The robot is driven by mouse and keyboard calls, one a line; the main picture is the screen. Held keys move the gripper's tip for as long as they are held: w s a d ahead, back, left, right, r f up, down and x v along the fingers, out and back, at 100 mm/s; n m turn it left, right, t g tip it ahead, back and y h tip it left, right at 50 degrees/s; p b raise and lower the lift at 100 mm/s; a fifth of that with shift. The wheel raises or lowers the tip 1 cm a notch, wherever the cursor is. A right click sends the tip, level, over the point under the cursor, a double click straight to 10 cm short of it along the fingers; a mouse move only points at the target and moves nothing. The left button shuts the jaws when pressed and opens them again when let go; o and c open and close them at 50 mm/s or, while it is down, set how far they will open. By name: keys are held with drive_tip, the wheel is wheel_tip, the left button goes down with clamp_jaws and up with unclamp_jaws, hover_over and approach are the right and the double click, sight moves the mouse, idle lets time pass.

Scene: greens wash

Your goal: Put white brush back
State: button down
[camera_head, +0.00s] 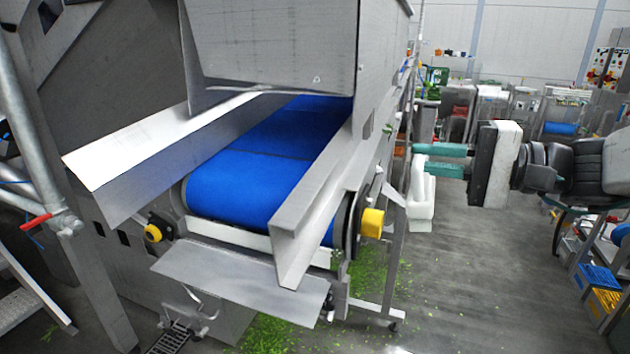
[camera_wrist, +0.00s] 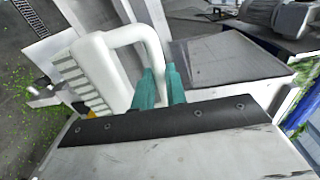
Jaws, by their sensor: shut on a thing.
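The white brush (camera_head: 421,205) hangs from my gripper (camera_head: 419,159) in the head view, to the right of the conveyor machine and above the floor. In the wrist view the brush (camera_wrist: 97,68) shows its white looped handle and rows of pale bristles. The green fingers of my gripper (camera_wrist: 161,82) are shut on the handle of the brush there. The place where the brush belongs cannot be made out for certain.
A blue conveyor belt (camera_head: 262,165) runs between metal side guards, with a metal plate (camera_head: 243,277) at its near end. Green scraps (camera_head: 375,275) litter the floor. Blue and yellow crates (camera_head: 598,277) stand at the right. The floor (camera_head: 465,285) below my arm is open.

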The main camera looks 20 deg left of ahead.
drive_tip(key=s+r+y, duration=0.3)
drive_tip(key=s+r, duration=0.3)
drive_tip(key=r, duration=0.4)
drive_tip(key=shift+w+a+f, duration=0.85)
drive_tip(key=shift+a, duration=1.75)
drive_tip(key=shift+w+a+f, duration=0.9)
drive_tip(key=shift+a, duration=1.7)
drive_tip(key=shift+w+a+f, duration=0.85)
drive_tip(key=shift+a, duration=1.75)
drive_tip(key=shift+f, duration=0.1)
drive_tip(key=shift+f, duration=0.15)
drive_tip(key=c, duration=1.4)
unclamp_jaws()
drive_tip(key=shift+c, duration=0.2)
